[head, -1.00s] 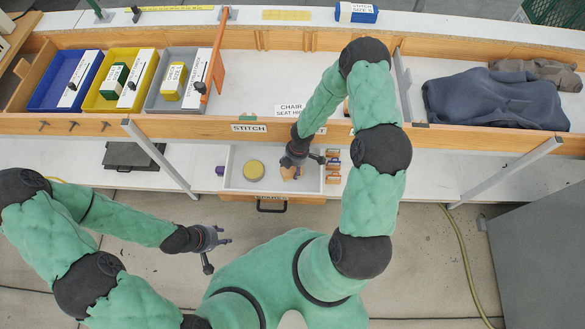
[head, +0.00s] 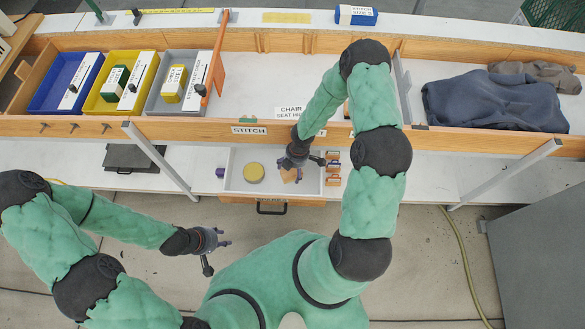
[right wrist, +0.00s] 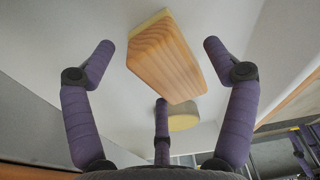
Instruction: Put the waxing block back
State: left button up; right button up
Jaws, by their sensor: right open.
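The wooden waxing block (right wrist: 163,60) lies in the white drawer, with a pale yellow layer along its far side in the right wrist view. In the head view the block (head: 290,176) is partly hidden by my right gripper (head: 299,163). My right gripper (right wrist: 160,75) is open, its fingers spread on either side of the block and apart from it. My left gripper (head: 222,245) is empty in front of the bench, with its fingers spread.
The open drawer (head: 236,184) also holds a round yellow-topped piece (head: 253,171). Several small wooden pieces (head: 332,168) stand by its right side. Blue, yellow and grey bins (head: 155,103) sit at upper left, and dark cloth (head: 495,100) lies at right.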

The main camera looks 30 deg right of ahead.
jog(key=r+p, duration=0.1)
jog(key=r, duration=0.1)
jog(key=r+p, duration=0.1)
jog(key=r, duration=0.1)
jog(key=d+r+p, duration=0.1)
jog(key=r, duration=0.2)
jog(key=shift+p, duration=0.3)
jog(key=shift+s+a, duration=0.15)
jog(key=shift+a, duration=0.05)
jog(key=s+a+m, duration=0.1)
jog(key=a+m, duration=0.1)
jog(key=a, duration=0.1)
jog(key=s+a+m+y, duration=0.1)
jog(key=s+a+m, duration=0.1)
jog(key=a+m, duration=0.1)
jog(key=s+a+m+y, duration=0.1)
jog(key=s+a+m, duration=0.1)
jog(key=a, duration=0.3)
jog(key=shift+s+r+m, duration=0.1)
jog(key=shift+s+m, duration=0.05)
jog(key=shift+m, duration=0.35)
jog(key=s+a+m, duration=0.4)
jog(key=s+m, duration=0.2)
jog(key=m, duration=0.4)
jog(key=shift+s+a+r+m, duration=0.15)
jog(key=shift+s+m, duration=0.15)
jog(key=shift+s, duration=0.1)
